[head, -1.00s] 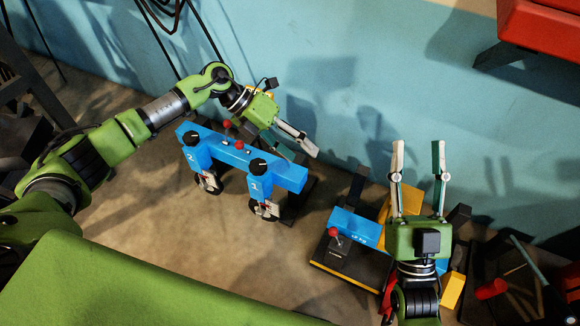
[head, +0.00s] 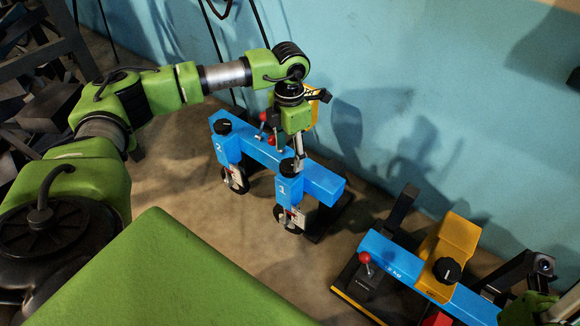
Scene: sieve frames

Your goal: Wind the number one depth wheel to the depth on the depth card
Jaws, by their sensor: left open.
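The blue frame (head: 262,152) stands on the floor and carries two posts marked 1 and 2. On top of the post marked 1 is a black knob (head: 289,167), which looks like the number one depth wheel. My left gripper (head: 299,163) points down at this knob, its fingers open and partly one behind the other. I cannot tell whether they touch the knob. The number two knob (head: 222,126) is free, to the left. A small white and red plate (head: 296,218) sits low on post 1; its marks are too small to read. I cannot identify the depth card.
Red-balled levers (head: 263,117) rise behind the blue beam, close to my left gripper. At the lower right is another blue unit (head: 392,258) with a red-balled lever, a yellow block (head: 452,243) and a black knob. The blue wall (head: 420,90) is behind. Part of my right arm shows in the lower right corner.

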